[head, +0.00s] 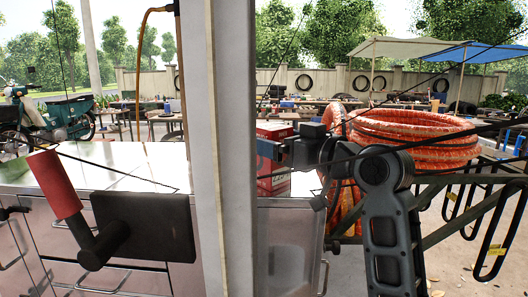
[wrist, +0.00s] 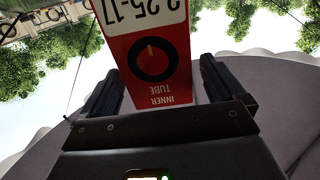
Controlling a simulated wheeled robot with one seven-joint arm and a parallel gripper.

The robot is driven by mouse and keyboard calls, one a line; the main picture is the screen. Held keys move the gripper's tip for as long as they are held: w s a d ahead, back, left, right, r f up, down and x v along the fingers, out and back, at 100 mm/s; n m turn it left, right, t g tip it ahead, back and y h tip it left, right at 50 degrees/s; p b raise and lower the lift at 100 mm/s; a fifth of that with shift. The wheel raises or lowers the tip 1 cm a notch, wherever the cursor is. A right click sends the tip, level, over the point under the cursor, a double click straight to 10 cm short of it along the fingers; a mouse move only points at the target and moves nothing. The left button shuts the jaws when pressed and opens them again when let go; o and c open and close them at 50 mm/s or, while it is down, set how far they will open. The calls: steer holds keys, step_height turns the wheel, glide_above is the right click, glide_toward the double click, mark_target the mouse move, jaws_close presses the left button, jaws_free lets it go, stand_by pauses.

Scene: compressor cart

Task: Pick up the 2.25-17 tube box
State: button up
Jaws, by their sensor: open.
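The 2.25-17 tube box (wrist: 152,62) is red with a white label, a black ring picture and the words INNER TUBE. It appears upside down in the wrist view and stands between the two fingers of my gripper (wrist: 160,68). In the head view a red box (head: 273,183) shows on the metal top, partly hidden by my gripper (head: 268,150) and the grey post.
The grey post (head: 232,150) stands close in front of the box. Coiled orange hose (head: 415,140) lies to the right, beside my arm. A red-handled lever with a black plate (head: 143,226) stands at the left. The shiny metal top (head: 120,165) is largely clear.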

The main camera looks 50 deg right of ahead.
steer(key=w, duration=0.2)
steer(key=w+p, duration=0.1)
steer(key=w, duration=0.1)
steer(key=shift+d, duration=0.3)
steer(key=c, duration=1.2)
steer(key=shift+r, duration=0.1)
steer(key=shift+c, duration=0.9)
